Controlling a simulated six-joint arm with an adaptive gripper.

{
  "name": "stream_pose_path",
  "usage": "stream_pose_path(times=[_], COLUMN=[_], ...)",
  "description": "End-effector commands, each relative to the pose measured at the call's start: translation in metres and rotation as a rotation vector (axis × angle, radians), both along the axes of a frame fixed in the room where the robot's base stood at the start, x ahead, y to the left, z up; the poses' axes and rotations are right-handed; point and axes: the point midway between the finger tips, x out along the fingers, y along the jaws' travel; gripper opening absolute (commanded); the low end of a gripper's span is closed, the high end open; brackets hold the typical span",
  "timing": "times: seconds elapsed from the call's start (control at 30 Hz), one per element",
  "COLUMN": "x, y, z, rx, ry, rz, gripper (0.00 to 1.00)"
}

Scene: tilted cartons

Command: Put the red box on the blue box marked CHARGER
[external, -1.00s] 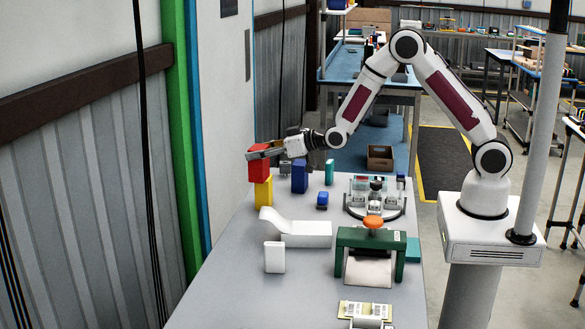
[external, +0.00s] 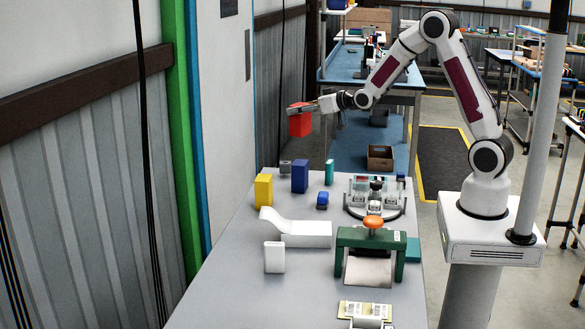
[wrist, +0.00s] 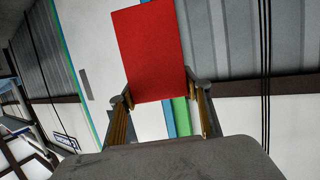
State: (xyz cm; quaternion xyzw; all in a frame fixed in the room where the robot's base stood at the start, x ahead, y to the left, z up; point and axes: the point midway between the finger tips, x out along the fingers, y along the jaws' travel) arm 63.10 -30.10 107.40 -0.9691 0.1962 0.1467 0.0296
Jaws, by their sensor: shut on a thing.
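The red box (external: 300,124) is held in the air by my gripper (external: 304,108), which is shut on it. In the wrist view the red box (wrist: 150,55) stands upright in the picture between the two fingers of my gripper (wrist: 162,98). A tall blue box (external: 300,177) stands upright on the table below the red box in the external view, with a visible gap between them. No CHARGER lettering can be read on it from here. A yellow box (external: 263,190) stands to its left with nothing on top.
A grey table (external: 225,285) carries a small blue object (external: 322,200), a teal block (external: 329,172), a small grey block (external: 285,167), a white curved piece (external: 300,236) and a green frame (external: 354,238). A clear-topped fixture (external: 374,205) stands at the right.

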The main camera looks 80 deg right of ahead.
Motion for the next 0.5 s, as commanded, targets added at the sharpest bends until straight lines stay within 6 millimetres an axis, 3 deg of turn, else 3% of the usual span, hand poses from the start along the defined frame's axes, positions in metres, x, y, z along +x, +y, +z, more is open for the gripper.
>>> stream_pose_path(times=[0.5], x=[-0.0003], y=[0.0011], z=[-0.0062], rx=[-0.001], ry=[-0.002], rz=[0.000], gripper=[0.23])
